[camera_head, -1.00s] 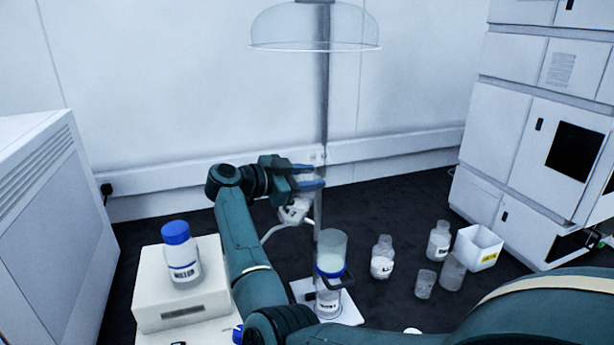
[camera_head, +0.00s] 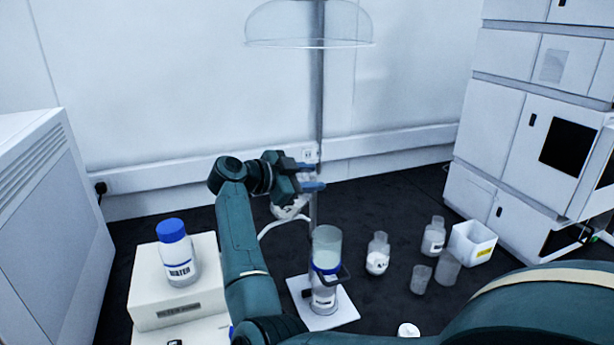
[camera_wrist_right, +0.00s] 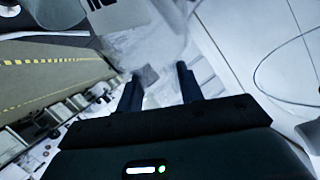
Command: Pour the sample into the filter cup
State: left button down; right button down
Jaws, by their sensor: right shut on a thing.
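My right gripper (camera_head: 311,177) is raised behind and above the filter cup, near the pole. The filter cup (camera_head: 327,243) is a clear, pale green cylinder upright on a bottle with a blue collar, on a white plate (camera_head: 339,308). The gripper and cup are apart. My left gripper is not in view.
A blue-capped WATER bottle (camera_head: 178,255) stands on a white box (camera_head: 170,312) at left. Several clear bottles and beakers (camera_head: 421,279) and a white bin (camera_head: 472,244) stand at right. A vertical pole (camera_head: 316,110) stands behind the cup; instrument stacks (camera_head: 500,150) stand further right.

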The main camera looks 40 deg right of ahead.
dwell(0.3)
jog(key=shift+s+f+m+t, duration=0.1)
jog(key=shift+f+m+t, duration=0.1)
jog(key=shift+m+t, duration=0.15)
jog(key=shift+f+y, duration=0.1)
jog(key=shift+y, duration=0.2)
jog(key=shift+f+m, duration=0.25)
jog(key=shift+m, duration=0.1)
jog(key=shift+f+t, duration=0.1)
jog(key=shift+t, duration=0.25)
jog(key=shift+s+d+f+m+y, duration=0.15)
jog(key=shift+f+m+y, duration=0.1)
jog(key=shift+m+y, duration=0.15)
jog(key=shift+f, duration=0.1)
